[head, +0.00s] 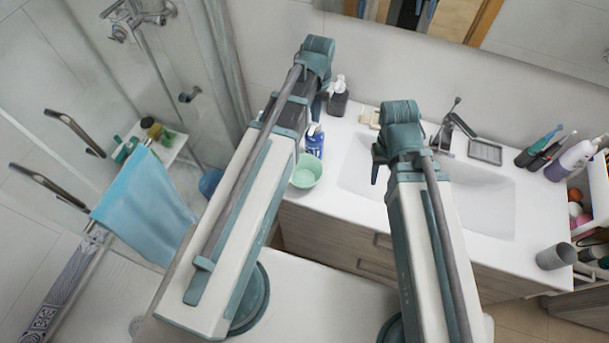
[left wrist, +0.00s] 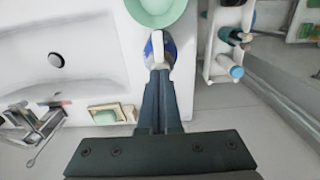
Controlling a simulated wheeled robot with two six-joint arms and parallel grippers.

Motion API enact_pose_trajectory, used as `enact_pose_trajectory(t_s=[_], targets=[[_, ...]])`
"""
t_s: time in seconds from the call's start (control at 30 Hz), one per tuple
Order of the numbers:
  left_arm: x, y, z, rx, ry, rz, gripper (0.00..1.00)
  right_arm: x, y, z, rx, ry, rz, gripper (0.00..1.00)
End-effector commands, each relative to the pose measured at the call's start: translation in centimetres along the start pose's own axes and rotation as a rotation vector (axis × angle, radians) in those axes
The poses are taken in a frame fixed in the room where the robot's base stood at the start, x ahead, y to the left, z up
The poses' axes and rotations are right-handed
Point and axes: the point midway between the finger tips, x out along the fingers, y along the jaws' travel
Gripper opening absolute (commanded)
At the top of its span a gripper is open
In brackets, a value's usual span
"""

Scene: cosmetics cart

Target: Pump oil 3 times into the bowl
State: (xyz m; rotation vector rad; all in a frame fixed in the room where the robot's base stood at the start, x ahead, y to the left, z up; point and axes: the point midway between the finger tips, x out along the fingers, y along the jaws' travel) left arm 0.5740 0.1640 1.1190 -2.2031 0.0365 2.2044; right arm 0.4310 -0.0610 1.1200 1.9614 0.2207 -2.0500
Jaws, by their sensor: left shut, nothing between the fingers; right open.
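The blue pump bottle (head: 314,144) stands on the white counter, with its white top just below my left gripper (head: 316,112). In the left wrist view the bottle's white pump head (left wrist: 157,50) lies at the tips of my left gripper (left wrist: 160,77), which is shut and empty. I cannot tell whether the tips touch the pump. The pale green bowl (head: 305,172) sits in front of the bottle, and part of it shows at the top of the left wrist view (left wrist: 156,8). My right gripper (head: 377,168) is open and empty near the sink's left edge; its fingers are partly hidden.
A dark soap dispenser (head: 338,100) stands behind the bottle. The sink (head: 480,195) with its faucet (head: 456,122) is to the right. A soap dish (left wrist: 110,113) lies near the sink.

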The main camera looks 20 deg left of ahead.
Motion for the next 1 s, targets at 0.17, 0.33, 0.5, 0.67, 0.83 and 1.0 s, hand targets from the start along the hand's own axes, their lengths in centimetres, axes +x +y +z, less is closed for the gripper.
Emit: enact_pose_trajectory(t_s=[0.17, 0.33, 0.5, 0.67, 0.83, 1.0], targets=[[-0.8, 0.0, 0.0, 0.000, -0.001, 0.000, 0.00, -0.8, 0.1, 0.1, 0.000, 0.000, 0.000, 0.50], [-1.8, 0.0, 0.0, 0.000, -0.001, 0.000, 0.00, -1.8, 0.2, 0.1, 0.000, 0.000, 0.000, 0.50], [-2.7, 0.0, 0.0, 0.000, 0.000, 0.000, 0.00, -2.7, 0.2, 0.2, 0.000, 0.000, 0.000, 0.50], [-2.7, 0.0, 0.0, 0.000, 0.000, 0.000, 0.00, -2.7, 0.2, 0.2, 0.000, 0.000, 0.000, 0.50], [-2.7, 0.0, 0.0, 0.000, 0.000, 0.000, 0.00, -2.7, 0.2, 0.2, 0.000, 0.000, 0.000, 0.50], [-2.7, 0.0, 0.0, 0.000, 0.000, 0.000, 0.00, -2.7, 0.2, 0.2, 0.000, 0.000, 0.000, 0.50]])
